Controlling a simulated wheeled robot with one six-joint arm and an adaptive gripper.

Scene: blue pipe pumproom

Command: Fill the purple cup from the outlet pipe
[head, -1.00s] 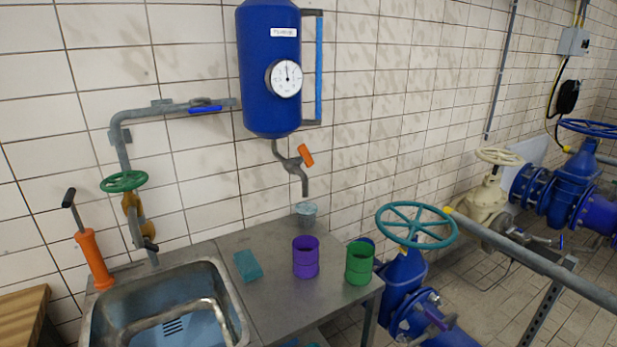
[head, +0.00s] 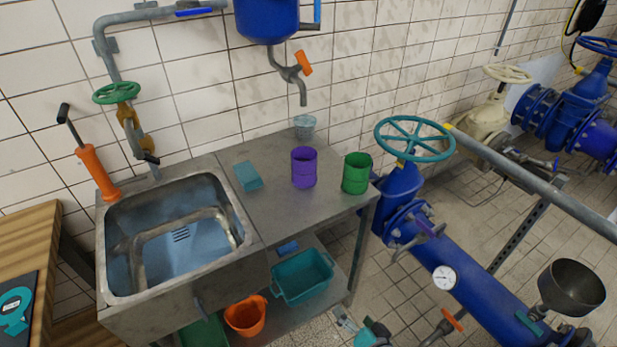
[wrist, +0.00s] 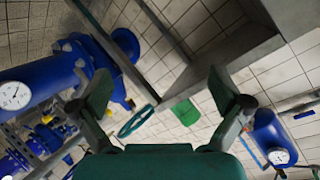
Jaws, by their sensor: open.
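The purple cup (head: 304,168) stands upright on the steel worktop (head: 262,210) in the head view. The outlet pipe (head: 303,95) hangs from the blue tank behind it, with an orange handle (head: 303,63) on its side. A small pale cup (head: 304,128) is below the pipe's end, behind the purple cup. My gripper (wrist: 160,95) is open in the wrist view, with nothing between its fingers. Dark and teal parts at the bottom of the head view look like it, low in front of the worktop. The purple cup cannot be made out in the wrist view.
A green cup (head: 357,173) stands right of the purple one; it also shows in the wrist view (wrist: 186,112). A teal sponge-like block (head: 248,176) and the sink (head: 178,235) are to the left. Blue pipework with a teal handwheel (head: 414,139) crowds the right side.

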